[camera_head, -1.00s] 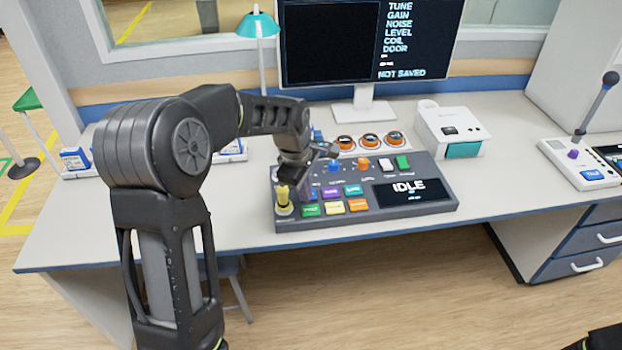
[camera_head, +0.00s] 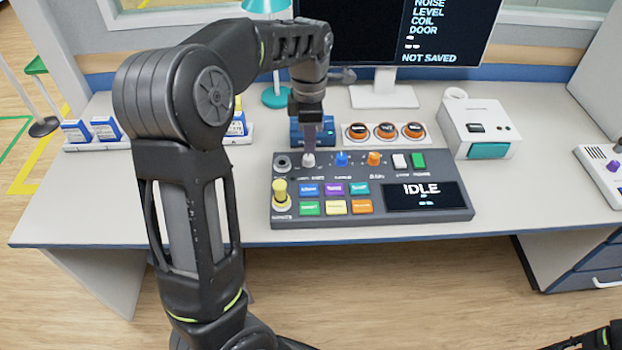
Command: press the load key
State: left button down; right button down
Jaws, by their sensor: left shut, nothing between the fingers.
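The grey console (camera_head: 290,221) lies on the desk. It has two rows of coloured keys: blue (camera_head: 309,189), purple (camera_head: 333,188) and teal (camera_head: 358,188) behind, green (camera_head: 309,208), yellow (camera_head: 335,207) and orange (camera_head: 361,206) in front. The key labels are too small to read surely, so I cannot tell which is the load key. The console screen (camera_head: 424,195) reads IDLE. My left gripper (camera_head: 309,149) is shut and empty, pointing down over the console's back left, by a pale knob (camera_head: 308,161). I cannot tell if they touch. My right gripper is out of view.
A yellow-topped lever (camera_head: 280,192) stands at the console's left. A blue box (camera_head: 297,131), three orange dials (camera_head: 385,131) and a monitor (camera_head: 395,45) reading NOT SAVED are behind. A white printer-like device (camera_head: 480,128) stands at right. The desk front is clear.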

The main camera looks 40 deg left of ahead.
aim_at(310, 189)
pick_arm(q)
notch_tip(310, 189, down, 14)
jog(key=shift+r+p, duration=0.1)
jog(key=shift+p, duration=0.9)
